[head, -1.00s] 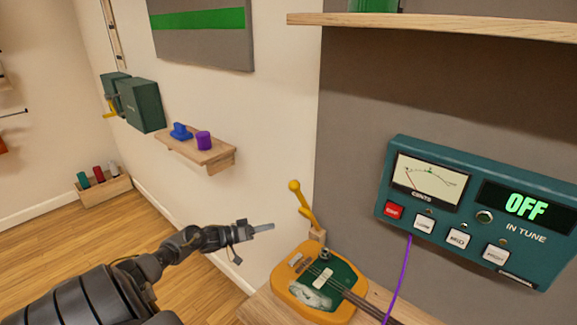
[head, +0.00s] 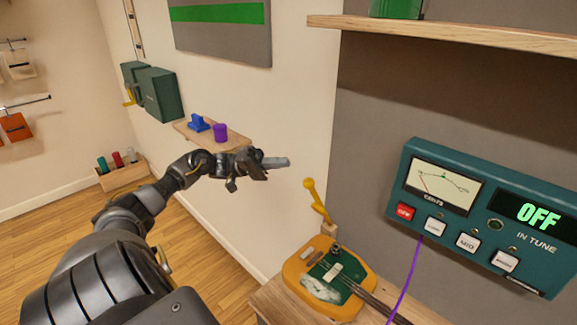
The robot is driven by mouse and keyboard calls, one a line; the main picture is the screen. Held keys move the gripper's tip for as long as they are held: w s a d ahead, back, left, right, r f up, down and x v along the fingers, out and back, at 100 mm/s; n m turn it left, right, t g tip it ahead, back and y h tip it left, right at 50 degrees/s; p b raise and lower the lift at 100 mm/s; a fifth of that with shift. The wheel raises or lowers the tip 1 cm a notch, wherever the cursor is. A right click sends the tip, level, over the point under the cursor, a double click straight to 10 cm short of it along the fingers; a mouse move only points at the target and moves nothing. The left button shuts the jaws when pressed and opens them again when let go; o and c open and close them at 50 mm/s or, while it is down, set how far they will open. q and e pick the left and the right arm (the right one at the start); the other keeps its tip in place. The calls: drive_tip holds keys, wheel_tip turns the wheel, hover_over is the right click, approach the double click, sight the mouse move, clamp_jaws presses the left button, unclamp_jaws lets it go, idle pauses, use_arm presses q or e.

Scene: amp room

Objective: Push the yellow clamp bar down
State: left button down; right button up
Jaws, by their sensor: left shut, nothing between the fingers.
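The yellow clamp bar (head: 316,200) stands raised and tilted, its round knob at the top left. It rises from a wooden block (head: 328,230) at the back of the bench, behind the yellow guitar-shaped instrument (head: 297,276). My left gripper (head: 287,162) is shut and empty. In the picture its tip is just up and left of the knob, with a gap between them. I cannot tell the depth between them. My right gripper is not in view.
A teal tuner unit (head: 470,262) reading OFF is on the grey wall at right, with a purple cable (head: 406,280) hanging from it. A wooden shelf (head: 440,34) is above. A small wall shelf (head: 236,141) with blue and purple pieces is behind my left arm.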

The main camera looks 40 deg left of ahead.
use_arm(q)
drive_tip(key=r+p+x, duration=0.1)
drive_tip(key=p+x, duration=0.3)
drive_tip(key=x, duration=0.5)
drive_tip(key=s+f+p, duration=0.2)
drive_tip(key=s+f, duration=0.1)
drive_tip(key=shift+s+d+p, duration=0.2)
drive_tip(key=shift+d+p, duration=0.1)
drive_tip(key=shift+d, duration=0.1)
